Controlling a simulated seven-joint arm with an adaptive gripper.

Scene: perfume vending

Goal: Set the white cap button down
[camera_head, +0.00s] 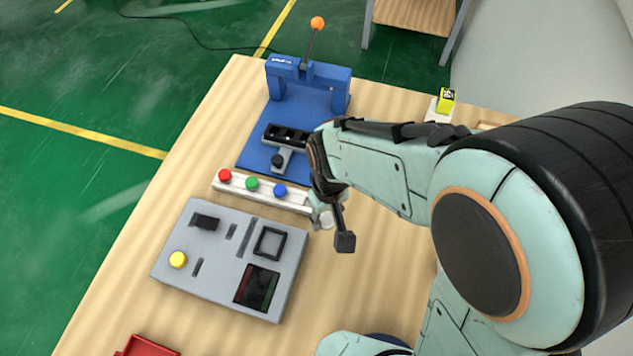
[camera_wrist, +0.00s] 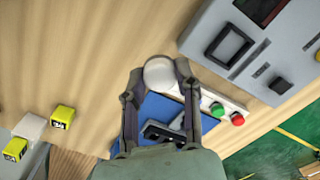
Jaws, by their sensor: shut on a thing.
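The white cap button (camera_wrist: 159,72) is round and pale, held between the fingertips of my gripper (camera_wrist: 158,76) in the wrist view. In the head view my gripper (camera_head: 328,215) points down near the right end of the white button strip (camera_head: 262,196). The cap shows there only as a small pale patch (camera_head: 326,221), partly hidden by the fingers. I cannot tell whether it touches the strip or table. On the strip sit a red button (camera_head: 225,175), a green button (camera_head: 252,183) and a blue button (camera_head: 280,190).
A grey control panel (camera_head: 212,225) with a yellow button (camera_head: 177,259) lies in front of the strip. A blue press (camera_head: 308,88) with an orange-knobbed lever stands behind it. A yellow box (camera_head: 446,99) is at the back right. A red tray (camera_head: 150,346) shows at the bottom edge.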

